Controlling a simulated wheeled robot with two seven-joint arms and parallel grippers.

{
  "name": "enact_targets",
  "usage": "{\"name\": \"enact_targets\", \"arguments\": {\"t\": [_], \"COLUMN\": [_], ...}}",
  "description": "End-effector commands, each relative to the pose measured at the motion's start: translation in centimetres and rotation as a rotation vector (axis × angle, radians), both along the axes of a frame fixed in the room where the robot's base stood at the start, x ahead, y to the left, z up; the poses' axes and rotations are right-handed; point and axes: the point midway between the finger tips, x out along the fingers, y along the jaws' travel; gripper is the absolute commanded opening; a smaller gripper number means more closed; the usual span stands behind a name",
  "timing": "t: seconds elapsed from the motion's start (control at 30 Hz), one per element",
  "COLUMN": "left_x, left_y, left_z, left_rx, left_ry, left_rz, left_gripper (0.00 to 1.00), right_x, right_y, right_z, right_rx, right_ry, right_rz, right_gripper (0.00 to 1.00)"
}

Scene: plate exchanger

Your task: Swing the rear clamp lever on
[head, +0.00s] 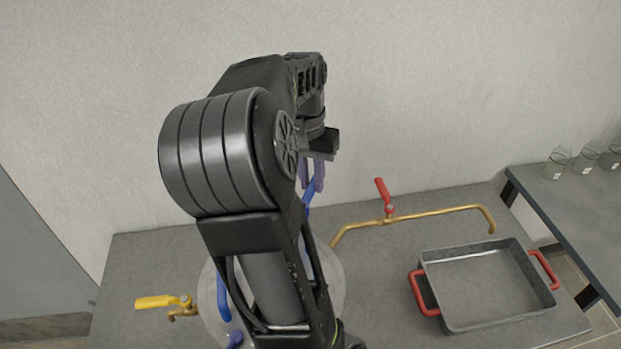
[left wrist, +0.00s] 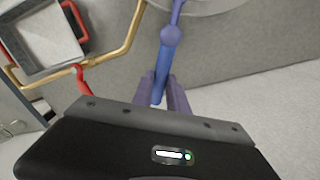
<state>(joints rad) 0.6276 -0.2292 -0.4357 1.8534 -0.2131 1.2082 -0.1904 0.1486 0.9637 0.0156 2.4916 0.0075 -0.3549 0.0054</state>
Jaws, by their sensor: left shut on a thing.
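The rear clamp lever (head: 309,190) is blue and stands up at the back of a round grey plate unit (head: 333,275). In the left wrist view the lever (left wrist: 161,75) runs from a purple ball joint down between my fingers. My left gripper (head: 314,178) has purple fingers and is shut on the lever near its free end. The fingers also show in the left wrist view (left wrist: 163,92), one on each side of the lever. My left arm hides most of the plate unit in the head view. My right gripper is not in view.
A second blue lever (head: 222,300) is at the unit's left. A yellow-handled valve (head: 165,302) is further left. A brass pipe (head: 430,212) with a red handle (head: 383,191) runs behind a grey tray (head: 450,290) with red handles. Glass beakers (head: 557,162) stand at far right.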

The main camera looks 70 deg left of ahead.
Motion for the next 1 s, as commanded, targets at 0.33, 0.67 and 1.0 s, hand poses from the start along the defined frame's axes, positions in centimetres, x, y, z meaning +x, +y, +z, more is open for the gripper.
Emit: {"name": "enact_targets", "arguments": {"t": [0.33,0.67,1.0], "left_x": [0.1,0.0,0.0], "left_y": [0.0,0.0,0.1], "left_z": [0.1,0.0,2.0], "left_rx": [0.002,0.000,0.003], "left_ry": [-0.002,0.000,-0.003], "left_rz": [-0.005,-0.002,-0.001], "left_gripper": [0.26,0.41,0.41], "right_x": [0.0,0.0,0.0], "right_y": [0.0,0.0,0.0], "right_z": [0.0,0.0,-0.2], "right_rx": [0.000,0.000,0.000], "right_ry": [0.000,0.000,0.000], "right_rz": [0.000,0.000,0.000], "right_gripper": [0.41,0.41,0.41]}}
